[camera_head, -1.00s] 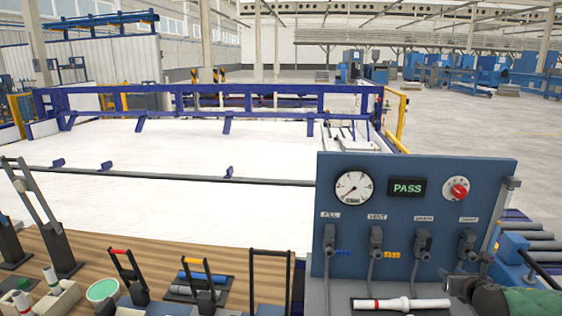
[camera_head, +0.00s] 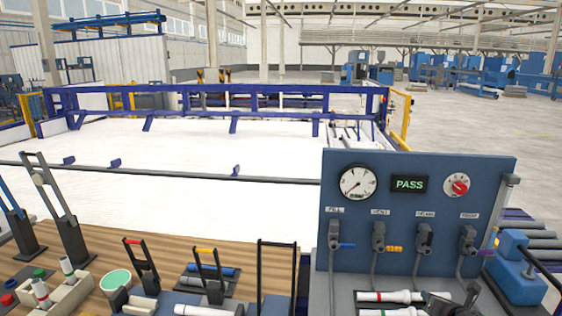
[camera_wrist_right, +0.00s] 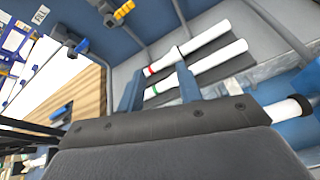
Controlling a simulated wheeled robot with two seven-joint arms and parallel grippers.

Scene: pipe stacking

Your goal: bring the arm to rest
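My right gripper (camera_wrist_right: 160,88) shows in the right wrist view with its two blue fingers apart and nothing held between them. A dark part at the bottom right of that view is too cut off to identify. My left gripper is in neither current view.
The blue test panel (camera_head: 421,164) stands at the right, its display reading PASS. Several upright clamp handles, a white pipe (camera_head: 203,309) and a block holding short pipes (camera_head: 62,296) are on the wooden bench (camera_head: 184,252). A white bed (camera_head: 200,150) lies behind.

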